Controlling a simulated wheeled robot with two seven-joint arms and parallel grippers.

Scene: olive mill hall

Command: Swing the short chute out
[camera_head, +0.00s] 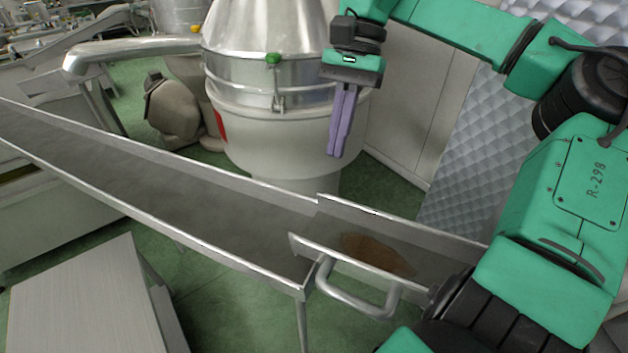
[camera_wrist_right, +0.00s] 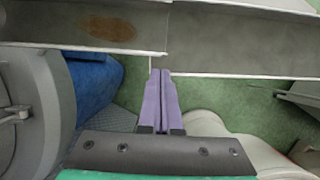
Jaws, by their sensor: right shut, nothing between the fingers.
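The short chute (camera_head: 440,262) is a metal trough with a brown patch on its floor and a bent-tube handle (camera_head: 350,303) on its near side. It sits at the lower right end of the long chute (camera_head: 190,195), roughly in line with it, and its right end is hidden behind my arm. My right gripper (camera_head: 335,155) hangs above and beyond the chutes, its purple fingers together and empty, apart from the handle. In the right wrist view, the fingers (camera_wrist_right: 160,73) point toward the joint between the short chute (camera_wrist_right: 60,28) and the long chute (camera_wrist_right: 240,40). My left gripper is out of view.
A large cream and steel vessel (camera_head: 270,130) stands behind the chutes, close to my right gripper. A quilted metal panel (camera_head: 465,155) is at the right. A grey bench (camera_head: 85,300) stands front left. Green floor shows below the long chute.

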